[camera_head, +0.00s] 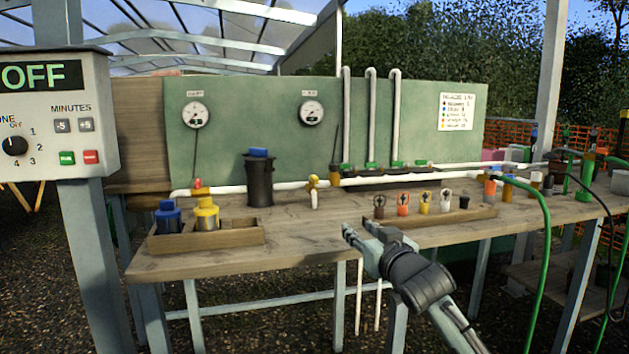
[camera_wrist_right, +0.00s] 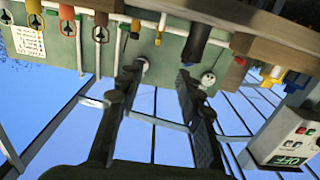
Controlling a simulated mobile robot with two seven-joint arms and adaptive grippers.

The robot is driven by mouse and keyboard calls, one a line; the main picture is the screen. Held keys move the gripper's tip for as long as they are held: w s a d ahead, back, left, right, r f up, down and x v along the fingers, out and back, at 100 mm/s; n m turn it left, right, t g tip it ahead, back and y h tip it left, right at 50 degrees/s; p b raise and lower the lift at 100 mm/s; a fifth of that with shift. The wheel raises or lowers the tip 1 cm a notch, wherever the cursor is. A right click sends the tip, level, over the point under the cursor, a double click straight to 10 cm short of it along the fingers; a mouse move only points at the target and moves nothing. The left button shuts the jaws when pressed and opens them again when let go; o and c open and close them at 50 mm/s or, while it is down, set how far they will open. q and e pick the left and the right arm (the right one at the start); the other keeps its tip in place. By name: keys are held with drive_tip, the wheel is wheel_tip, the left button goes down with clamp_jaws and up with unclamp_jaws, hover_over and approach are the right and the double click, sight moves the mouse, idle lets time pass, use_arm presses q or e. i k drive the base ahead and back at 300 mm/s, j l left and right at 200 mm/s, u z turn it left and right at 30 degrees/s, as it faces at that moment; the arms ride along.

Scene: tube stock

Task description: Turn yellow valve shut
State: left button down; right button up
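A yellow valve (camera_head: 313,182) sits on the white pipe at the back of the wooden bench, with a white spout hanging below it. In the right wrist view, where the scene is upside down, a small yellow piece that looks like this valve (camera_wrist_right: 158,41) shows beyond the fingers. My right gripper (camera_head: 361,231) is over the front of the bench, nearer to me and right of the valve, not touching it. Its two fingers (camera_wrist_right: 159,75) are spread with nothing between them. My left gripper is out of view.
A dark cylinder (camera_head: 259,181) stands left of the valve. A wooden tray (camera_head: 240,234) holds a blue and a yellow container. A rack (camera_head: 430,221) of several coloured fittings lies to the right. A control box (camera_head: 60,115) reading OFF is at far left. The bench middle is clear.

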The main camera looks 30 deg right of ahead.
sight(313, 179)
drive_tip(key=i+l, duration=0.15)
drive_tip(key=i, duration=0.35)
drive_tip(key=i+l, duration=0.2)
drive_tip(key=i, duration=0.25)
